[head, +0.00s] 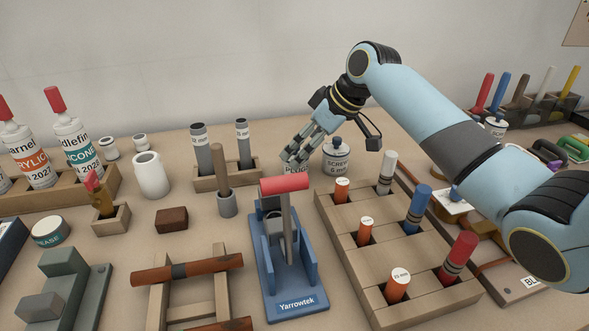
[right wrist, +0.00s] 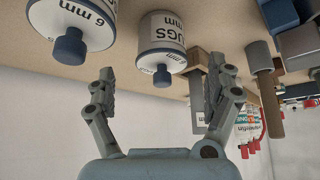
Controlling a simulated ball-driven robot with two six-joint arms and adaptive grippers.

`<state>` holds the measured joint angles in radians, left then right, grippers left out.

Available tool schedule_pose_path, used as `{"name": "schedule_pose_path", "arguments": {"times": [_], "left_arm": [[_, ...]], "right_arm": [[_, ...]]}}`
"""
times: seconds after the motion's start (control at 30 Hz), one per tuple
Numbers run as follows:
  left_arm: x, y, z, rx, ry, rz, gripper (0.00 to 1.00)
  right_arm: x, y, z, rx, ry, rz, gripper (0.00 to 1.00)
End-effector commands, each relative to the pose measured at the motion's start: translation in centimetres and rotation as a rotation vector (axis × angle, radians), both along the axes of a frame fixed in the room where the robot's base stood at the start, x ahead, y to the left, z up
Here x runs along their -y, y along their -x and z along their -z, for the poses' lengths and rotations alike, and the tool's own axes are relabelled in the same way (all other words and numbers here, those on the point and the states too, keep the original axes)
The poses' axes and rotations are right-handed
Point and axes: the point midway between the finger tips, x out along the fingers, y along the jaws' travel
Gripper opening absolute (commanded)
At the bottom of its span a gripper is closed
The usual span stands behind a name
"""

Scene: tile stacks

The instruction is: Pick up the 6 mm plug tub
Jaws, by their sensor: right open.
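The plug tub is a white round tub with a grey-blue knob, labelled "PLUGS" (head: 296,169); in the head view it is mostly hidden behind my right gripper (head: 297,155). In the right wrist view the plug tub (right wrist: 161,32) appears upside down, ahead of and between the open fingers of my right gripper (right wrist: 160,72), with its knob towards me. I see no contact between the fingers and the tub. My left gripper is not in view.
A similar tub labelled "SCREWS 6 mm" (head: 337,160) stands close on the right; it also shows in the right wrist view (right wrist: 70,20). A rack with grey tubes (head: 226,178) stands to the left. A wooden tray with coloured cylinders (head: 390,240) and a blue Yarrowtek stand (head: 285,285) are in front.

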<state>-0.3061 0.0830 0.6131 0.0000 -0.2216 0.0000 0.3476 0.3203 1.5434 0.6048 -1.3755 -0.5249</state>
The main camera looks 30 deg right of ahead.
Motion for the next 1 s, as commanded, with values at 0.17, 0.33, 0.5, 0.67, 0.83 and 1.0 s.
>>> {"name": "schedule_pose_path", "arguments": {"times": [0.17, 0.33, 0.5, 0.67, 0.83, 1.0], "left_arm": [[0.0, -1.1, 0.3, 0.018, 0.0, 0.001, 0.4], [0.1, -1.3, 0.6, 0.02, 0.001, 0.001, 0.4], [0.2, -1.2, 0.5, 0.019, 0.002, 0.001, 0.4], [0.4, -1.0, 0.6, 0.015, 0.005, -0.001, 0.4], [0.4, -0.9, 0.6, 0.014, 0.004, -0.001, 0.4], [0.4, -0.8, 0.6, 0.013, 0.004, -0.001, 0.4]], "right_arm": [[-1.0, -1.2, 2.4, -0.003, -0.003, 0.0, 0.87], [-1.4, -2.1, 4.0, -0.003, -0.001, 0.0, 0.87], [-1.4, -2.2, 4.1, -0.001, 0.001, 0.0, 0.87], [-1.4, -2.2, 4.1, -0.001, 0.001, 0.0, 0.75], [-1.4, -2.2, 4.1, -0.001, 0.001, 0.0, 0.53], [-1.4, -2.2, 4.1, -0.001, 0.001, 0.0, 0.31]]}}
